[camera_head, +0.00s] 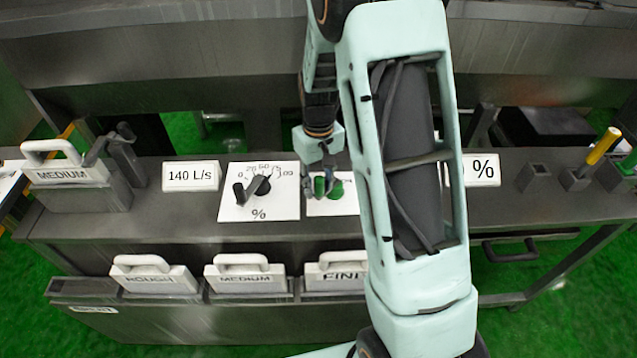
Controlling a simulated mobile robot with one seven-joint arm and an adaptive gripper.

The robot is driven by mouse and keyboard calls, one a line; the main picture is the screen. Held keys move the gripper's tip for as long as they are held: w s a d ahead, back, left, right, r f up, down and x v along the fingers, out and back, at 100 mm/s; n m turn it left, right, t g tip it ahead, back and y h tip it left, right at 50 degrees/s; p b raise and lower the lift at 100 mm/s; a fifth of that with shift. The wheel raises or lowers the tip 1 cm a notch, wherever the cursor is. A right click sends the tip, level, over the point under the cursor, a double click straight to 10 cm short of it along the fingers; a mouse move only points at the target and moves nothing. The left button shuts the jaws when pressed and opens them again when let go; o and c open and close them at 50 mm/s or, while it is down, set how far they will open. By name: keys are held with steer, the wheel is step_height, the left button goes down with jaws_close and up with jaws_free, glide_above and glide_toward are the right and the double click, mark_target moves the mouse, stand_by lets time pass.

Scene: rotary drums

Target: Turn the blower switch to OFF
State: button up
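A green knob (335,189) sits on a white plate (346,207) in the middle of the console, and it seems to be the blower switch. Its labels and its setting are hidden by my arm and gripper. My gripper (318,184) points down over this plate, at the left side of the green knob. The fingers are small and dark here, and I cannot tell whether they touch or grasp the knob.
Left of it is a percent dial (261,184) with a dark handle, and a "140 L/s" display (191,176). Handled blocks labelled ROUGH (153,279), MEDIUM (247,279) and FINE (333,277) stand in front. A yellow-handled lever (603,146) stands at right. My arm hides the centre-right.

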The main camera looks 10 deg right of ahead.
jaws_close()
steer(key=shift+s+d, duration=0.1)
steer(key=n, duration=0.1)
steer(key=s+d+n+b, duration=0.1)
steer(key=n, duration=0.1)
steer(key=n+b, duration=0.1)
steer(key=shift+s+d, duration=0.2)
steer(key=shift+s, duration=0.05)
steer(key=d+n, duration=0.1)
steer(key=n, duration=0.1)
steer(key=s+d+n, duration=0.1)
steer(key=n, duration=0.1)
steer(key=shift+n, duration=0.4)
steer(key=n, duration=0.1)
steer(key=d+n+p, duration=0.1)
steer(key=shift+s+d+r+n, duration=0.15)
steer(key=shift+d+n, duration=0.1)
steer(key=shift+n, duration=0.15)
steer(key=d+n+p, duration=0.1)
steer(key=n, duration=0.1)
steer(key=shift+d+n, duration=0.15)
steer(key=shift+n, duration=0.15)
steer(key=shift+w+d+n+p, duration=0.25)
steer(key=shift+d+n+p, duration=0.2)
steer(key=shift+n+p, duration=0.35)
steer(key=shift+w+d+n+p, duration=0.2)
steer(key=shift+d+n+p, duration=0.3)
steer(key=shift+n, duration=0.5)
